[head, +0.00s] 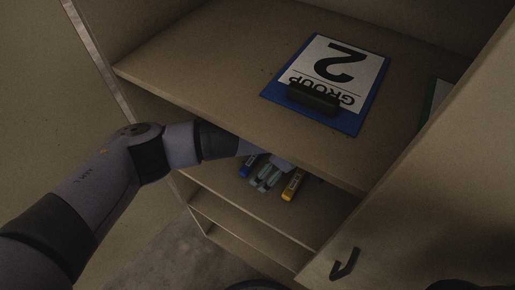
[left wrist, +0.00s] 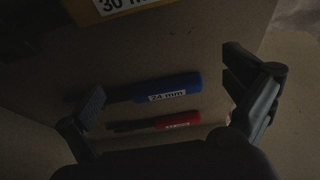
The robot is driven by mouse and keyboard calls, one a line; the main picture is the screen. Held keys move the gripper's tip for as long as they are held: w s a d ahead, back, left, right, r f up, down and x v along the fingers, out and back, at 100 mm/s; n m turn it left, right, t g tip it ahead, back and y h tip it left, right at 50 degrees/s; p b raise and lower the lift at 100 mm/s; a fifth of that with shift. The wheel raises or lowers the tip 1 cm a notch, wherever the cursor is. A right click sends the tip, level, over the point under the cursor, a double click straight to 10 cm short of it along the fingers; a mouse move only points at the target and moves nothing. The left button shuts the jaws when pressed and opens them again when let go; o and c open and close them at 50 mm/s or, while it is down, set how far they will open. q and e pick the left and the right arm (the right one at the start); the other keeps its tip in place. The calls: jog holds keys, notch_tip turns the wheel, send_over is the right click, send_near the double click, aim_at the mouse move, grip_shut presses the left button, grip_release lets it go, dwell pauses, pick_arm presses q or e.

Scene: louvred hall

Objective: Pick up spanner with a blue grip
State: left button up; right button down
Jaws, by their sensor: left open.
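The spanner with a blue grip (left wrist: 180,87) lies on a shelf in the left wrist view, its label reading 24 mm. Its dark metal end points left and is hard to make out in the shadow. In the head view a bit of its blue grip (head: 247,164) shows just left of my left gripper (head: 266,181). My left gripper is open and empty inside the cabinet, under the upper shelf. In the left wrist view its fingers (left wrist: 164,82) stand on either side of the blue grip, with gaps visible. My right gripper is not in view.
A red-gripped spanner (left wrist: 178,121) lies close beside the blue one. A yellow-gripped one (head: 293,185), marked 30 mm (left wrist: 122,8), lies on the other side. The upper shelf (head: 210,75) overhangs my arm and bears a blue GROUP 2 clipboard (head: 348,122). A cabinet door (head: 400,230) stands at right.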

aim_at(250, 158)
pick_arm(q)
jog(key=shift+w+a, duration=0.4)
jog(key=shift+a, duration=0.05)
jog(key=w+a+p, duration=0.1)
jog(key=a+p, duration=0.1)
jog(key=a, duration=0.1)
jog(key=w+a+p, duration=0.1)
jog(key=shift+w+a+f, duration=0.15)
jog(key=shift+w+f, duration=0.15)
jog(key=shift+w, duration=0.05)
jog(key=shift+f, duration=0.2)
jog(key=shift+c, duration=0.4)
jog(key=shift+f, duration=0.1)
jog(key=c, duration=1.1)
